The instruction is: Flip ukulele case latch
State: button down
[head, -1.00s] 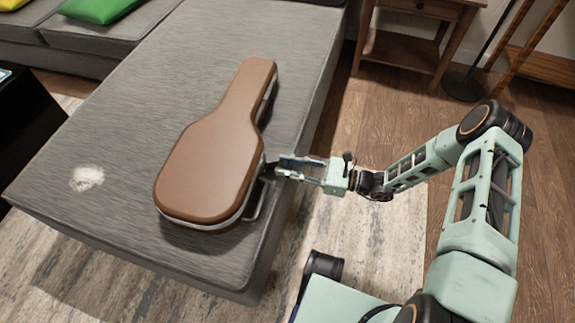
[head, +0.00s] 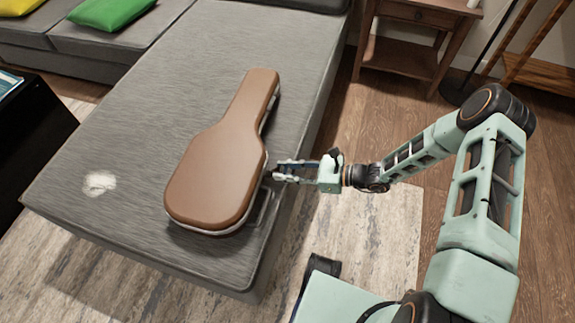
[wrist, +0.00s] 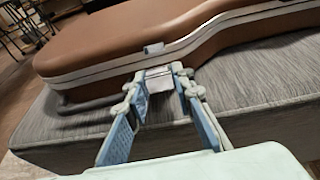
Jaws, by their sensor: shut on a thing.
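The brown ukulele case (head: 218,165) lies flat and shut on the grey sofa seat. It also shows in the wrist view (wrist: 110,45), with a pale band along its side. A metal latch (wrist: 159,80) on that side sits between the fingertips of my gripper (wrist: 157,84). My gripper is shut on this latch, with the fingers held apart by its width. A small metal catch (wrist: 153,48) shows on the lid edge just above. In the head view my gripper (head: 274,172) reaches the case's right side; the latch is too small to make out there.
The case's dark handle (wrist: 85,103) sticks out left of my fingers in the wrist view. The grey sofa seat (head: 120,145) is largely clear, with a white patch (head: 99,183). A wooden side table (head: 415,45) stands at the back right.

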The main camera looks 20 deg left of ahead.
jog(key=r+h+p, duration=0.1)
jog(key=p, duration=0.1)
jog(key=a+h+p, duration=0.1)
jog(key=h+p, duration=0.1)
jog(key=shift+s+a+r+t, duration=0.1)
jog(key=shift+a+r+t, duration=0.05)
jog(key=shift+r+t, duration=0.2)
jog(key=shift+a+h+p, duration=0.45)
jog(key=shift+h+p, duration=0.35)
jog(key=shift+p, duration=0.15)
jog(key=c, duration=1.6)
grip_release()
jog(key=v, duration=1.2)
jog(key=shift+s+a, duration=0.1)
jog(key=shift+s, duration=0.1)
